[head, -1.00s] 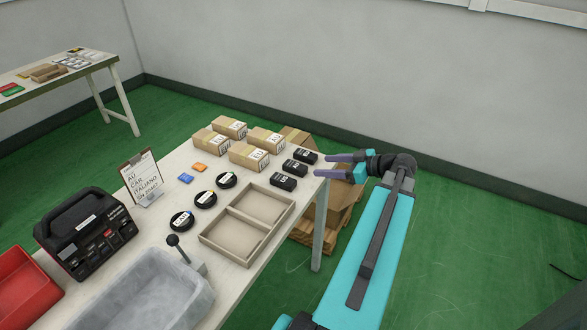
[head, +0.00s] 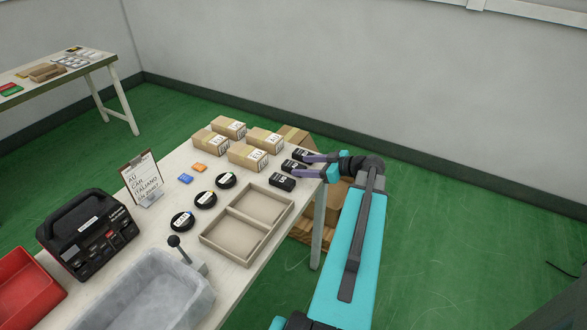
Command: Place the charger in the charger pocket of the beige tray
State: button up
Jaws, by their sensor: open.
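Three black chargers lie in a row at the right edge of the white table: a near one (head: 282,181), a middle one (head: 293,166) and a far one (head: 301,154). My gripper (head: 298,166) is open, its two purple fingers pointing left over the middle and far chargers. The fingers partly cover these two; I cannot tell whether they touch them. The beige tray (head: 236,253) lies in front of the chargers, with two empty compartments side by side.
Several cardboard boxes (head: 247,156) stand behind the chargers. Three black coils (head: 205,199) lie left of the tray. A lever (head: 182,252) and a grey bin (head: 150,290) are at the near side. A clipboard sign (head: 143,179) and a black case (head: 88,235) stand left.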

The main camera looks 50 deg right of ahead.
aim_at(294, 166)
jog(key=shift+p+x, duration=1.1)
jog(key=shift+x, duration=1.5)
jog(key=shift+c, duration=0.3)
jog(key=c, duration=1.3)
jog(key=shift+r, duration=0.1)
jog(key=shift+r+b, duration=1.15)
jog(key=shift+r, duration=3.75)
